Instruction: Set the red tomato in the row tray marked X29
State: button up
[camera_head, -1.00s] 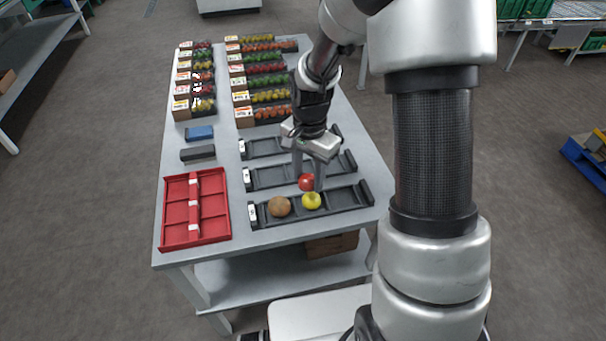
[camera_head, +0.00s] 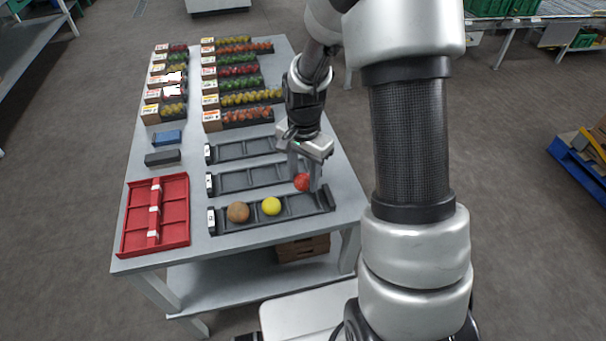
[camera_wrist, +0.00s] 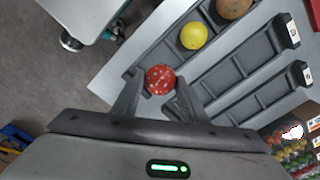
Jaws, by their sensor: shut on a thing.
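My gripper (camera_head: 304,176) is shut on the red tomato (camera_head: 302,182), which also shows between the fingers in the wrist view (camera_wrist: 160,79). In the head view it overlaps the gap between the front row tray (camera_head: 222,228) and the middle row tray (camera_head: 225,191), near their right ends. Its height above them is hard to tell. The front tray holds a brown round item (camera_head: 238,212) and a yellow one (camera_head: 271,206) in its left part; its right part looks empty. The middle and back row trays (camera_head: 222,161) look empty. The tray tags are too small to read.
A red divided tray (camera_head: 185,214) lies at the table's front left. A blue block (camera_head: 167,138) and a dark block (camera_head: 162,158) lie behind it. Several filled, labelled produce rows (camera_head: 225,116) stand at the back. The table's right edge is close to my gripper.

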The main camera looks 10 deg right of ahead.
jog(key=shift+f+b, duration=2.05)
jog(key=shift+f, duration=1)
jog(key=o, duration=0.5)
jog(key=shift+o, duration=0.2)
jog(key=shift+r+p, duration=1.25)
jog(key=shift+r, duration=0.55)
jog(key=o, duration=0.5)
